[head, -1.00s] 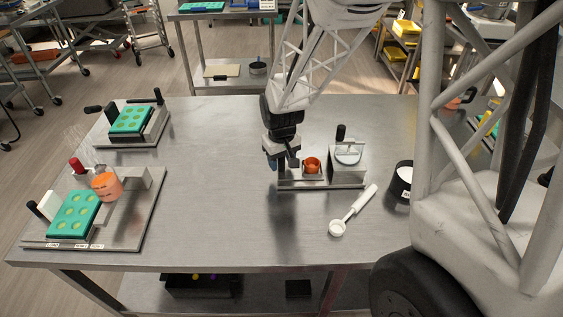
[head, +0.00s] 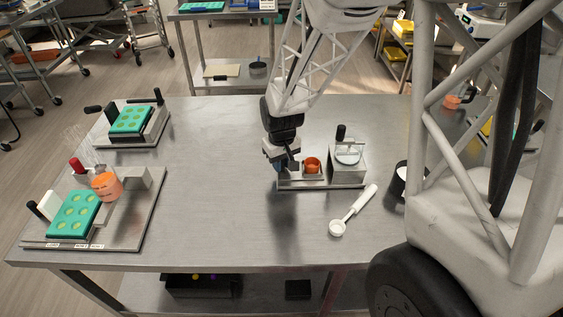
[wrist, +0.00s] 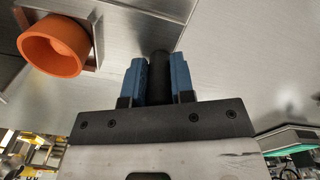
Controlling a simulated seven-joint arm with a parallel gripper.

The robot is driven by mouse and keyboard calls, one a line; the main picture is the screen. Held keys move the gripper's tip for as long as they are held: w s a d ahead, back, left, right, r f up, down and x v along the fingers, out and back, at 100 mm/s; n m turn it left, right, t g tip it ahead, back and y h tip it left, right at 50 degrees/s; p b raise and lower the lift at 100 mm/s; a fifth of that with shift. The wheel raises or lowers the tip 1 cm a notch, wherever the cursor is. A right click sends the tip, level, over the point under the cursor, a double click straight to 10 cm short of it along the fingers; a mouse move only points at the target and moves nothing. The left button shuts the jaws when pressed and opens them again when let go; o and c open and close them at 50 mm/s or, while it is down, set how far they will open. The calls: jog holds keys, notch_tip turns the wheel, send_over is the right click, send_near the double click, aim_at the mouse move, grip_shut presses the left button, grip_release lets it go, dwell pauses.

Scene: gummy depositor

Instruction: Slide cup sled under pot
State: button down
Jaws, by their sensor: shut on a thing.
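The orange cup (head: 312,163) stands upright in the metal cup sled, on a flat base plate (head: 320,186). It also shows at the upper left of the wrist view (wrist: 55,45). A grey metal block with a clear-lidded pot (head: 348,154) stands just right of the cup. The cup is beside it, not under it. My gripper (head: 283,165) is low at the left end of the base plate. In the wrist view its blue fingers (wrist: 160,80) are shut on a black upright handle (wrist: 160,65). The handle's lower part is hidden by the fingers.
A white scoop (head: 353,210) lies in front of the base plate. A dark-sided container (head: 401,175) is at the right, partly behind my body. Green mold stations (head: 130,118) and (head: 75,213) stand on the left. The table's middle is clear.

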aim_at(305, 168)
jog(key=shift+d, duration=0.1)
jog(key=shift+d, duration=3.4)
jog(key=c, duration=1)
grip_release()
jog(key=shift+o, duration=0.2)
jog(key=shift+r, duration=0.1)
jog(key=shift+r, duration=3.85)
